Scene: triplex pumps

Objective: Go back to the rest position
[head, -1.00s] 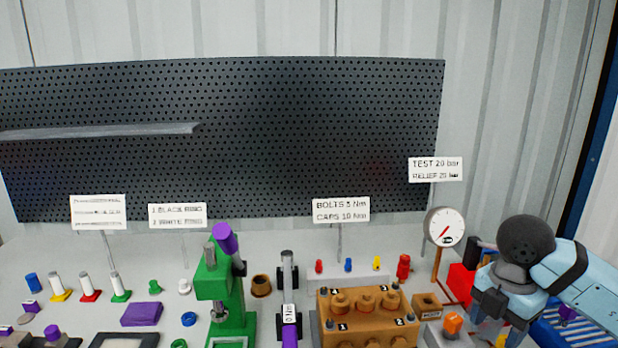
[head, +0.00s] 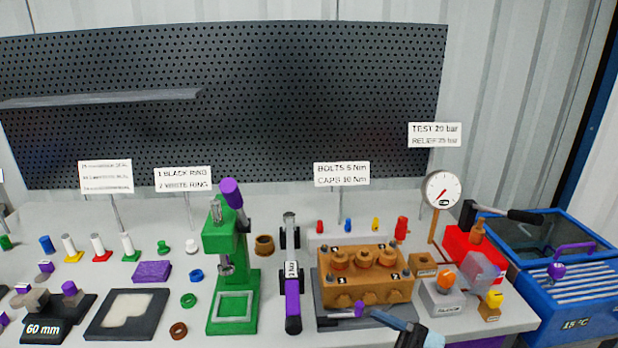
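The pump (head: 366,275), an orange-brown block with several caps, sits on a dark plate at the right of the bench. My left arm does not show.
A green press (head: 233,300) stands mid-bench beside a purple-handled tool (head: 292,305). A gauge (head: 442,190) and a red box (head: 470,250) stand right, near a blue bin (head: 575,305). A dark tray (head: 127,315) and several small parts fill the left.

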